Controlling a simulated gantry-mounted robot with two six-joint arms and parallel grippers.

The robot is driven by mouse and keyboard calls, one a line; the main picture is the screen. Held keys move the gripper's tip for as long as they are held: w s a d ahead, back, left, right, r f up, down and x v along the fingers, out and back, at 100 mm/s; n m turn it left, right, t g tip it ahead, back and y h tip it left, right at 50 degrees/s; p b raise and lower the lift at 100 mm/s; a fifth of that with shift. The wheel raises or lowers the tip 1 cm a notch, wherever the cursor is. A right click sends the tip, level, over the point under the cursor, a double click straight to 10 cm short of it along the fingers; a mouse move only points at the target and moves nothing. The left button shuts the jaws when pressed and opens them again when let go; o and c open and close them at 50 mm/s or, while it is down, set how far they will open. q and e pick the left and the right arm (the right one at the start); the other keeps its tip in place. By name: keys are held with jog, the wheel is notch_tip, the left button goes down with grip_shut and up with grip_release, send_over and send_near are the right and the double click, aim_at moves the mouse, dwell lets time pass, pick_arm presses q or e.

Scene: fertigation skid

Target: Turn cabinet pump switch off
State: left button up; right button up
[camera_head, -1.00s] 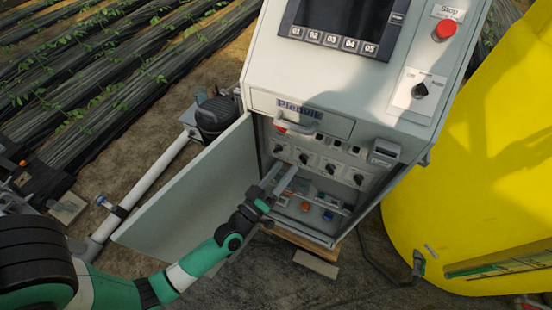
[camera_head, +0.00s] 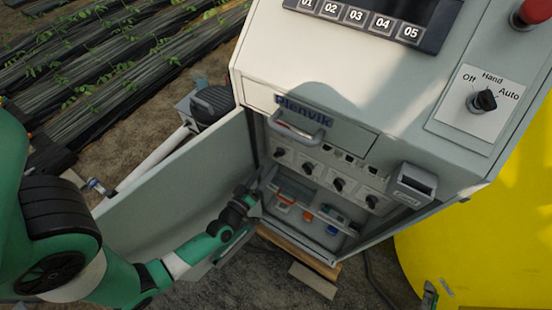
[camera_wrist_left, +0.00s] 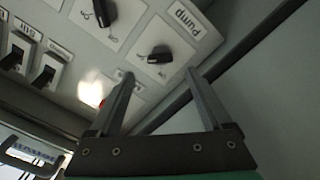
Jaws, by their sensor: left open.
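The pump switch (camera_wrist_left: 158,55) is a black rotary knob on a white plate marked "Pump" in the left wrist view. In the head view, the leftmost knob of the row inside the open cabinet (camera_head: 280,152) appears to be this switch; its label is too small to read there. My left gripper (camera_wrist_left: 160,75) is open and empty, its two fingertips just below the knob in the picture, apart from it as far as I can tell. In the head view my left gripper (camera_head: 264,188) is at the cabinet's lower left opening, below the knob row. My right gripper is out of view.
The open cabinet door (camera_head: 185,190) stands left of the opening, behind my left arm. Other knobs (camera_head: 338,185) sit along the row. A Hand/Auto selector (camera_head: 483,101) and a red stop button (camera_head: 533,12) are on the top panel. A yellow tank (camera_head: 470,240) stands at right.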

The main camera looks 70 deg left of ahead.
aim_at(277, 156)
pick_arm(q)
jog(key=b+x, duration=0.1)
jog(key=x, duration=0.5)
jog(key=shift+w+a, duration=0.25)
grip_shut()
